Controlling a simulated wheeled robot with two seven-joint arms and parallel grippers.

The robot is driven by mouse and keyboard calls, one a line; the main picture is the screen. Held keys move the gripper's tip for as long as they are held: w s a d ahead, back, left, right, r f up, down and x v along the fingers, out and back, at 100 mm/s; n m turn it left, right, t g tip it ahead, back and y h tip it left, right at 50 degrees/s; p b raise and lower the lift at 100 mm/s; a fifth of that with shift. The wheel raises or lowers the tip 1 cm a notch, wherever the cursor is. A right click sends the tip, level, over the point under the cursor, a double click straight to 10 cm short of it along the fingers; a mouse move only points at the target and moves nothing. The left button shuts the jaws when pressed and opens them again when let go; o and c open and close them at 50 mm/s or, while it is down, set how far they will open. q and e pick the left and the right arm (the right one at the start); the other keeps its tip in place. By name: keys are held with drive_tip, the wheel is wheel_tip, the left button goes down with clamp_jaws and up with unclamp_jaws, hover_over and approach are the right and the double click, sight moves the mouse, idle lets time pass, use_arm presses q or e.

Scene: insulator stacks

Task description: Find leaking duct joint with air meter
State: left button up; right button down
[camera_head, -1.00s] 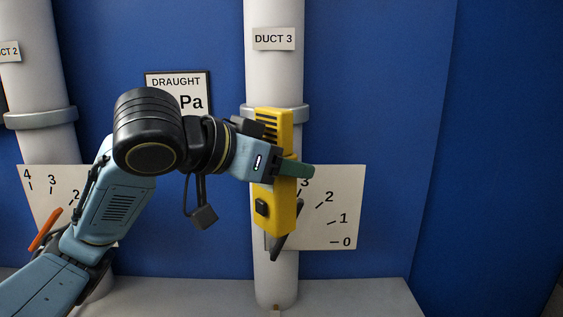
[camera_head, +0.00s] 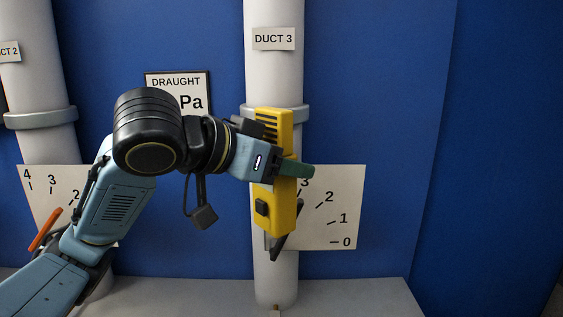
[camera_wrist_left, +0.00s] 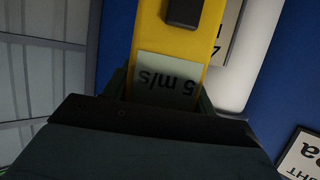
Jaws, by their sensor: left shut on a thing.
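My left gripper (camera_head: 290,168) is shut on the yellow air meter (camera_head: 275,210) and holds it upright in front of the white DUCT 3 pipe (camera_head: 274,75). The meter's top covers part of the grey joint collar (camera_head: 300,113); whether they touch I cannot tell. In the left wrist view the yellow meter (camera_wrist_left: 190,45) has a pale display (camera_wrist_left: 165,80) that appears upside down, with "m/s" and a digit that looks like 5. A second duct (camera_head: 45,90), with its own collar (camera_head: 40,118), stands at left. My right gripper is not in view.
A dial plate (camera_head: 340,200) marked 0 to 3 is behind the meter, partly hidden. Another dial (camera_head: 35,190) is at left, near an orange pointer (camera_head: 46,229). A DRAUGHT sign (camera_head: 176,82) ending in "Pa" is partly covered by my arm. Blue wall at right is clear.

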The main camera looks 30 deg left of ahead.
sight(282, 186)
use_arm(q)
drive_tip(key=s+d+b, duration=0.1)
drive_tip(key=s+b, duration=0.1)
drive_tip(key=s+d+b, duration=0.1)
drive_tip(key=s+b, duration=0.1)
drive_tip(key=b, duration=0.1)
drive_tip(key=s+d+b, duration=0.2)
drive_tip(key=shift+s+d, duration=0.1)
drive_tip(key=shift+s, duration=0.3)
drive_tip(key=shift+s+d+b, duration=0.55)
drive_tip(key=shift+s+b, duration=0.2)
drive_tip(key=shift+s, duration=0.15)
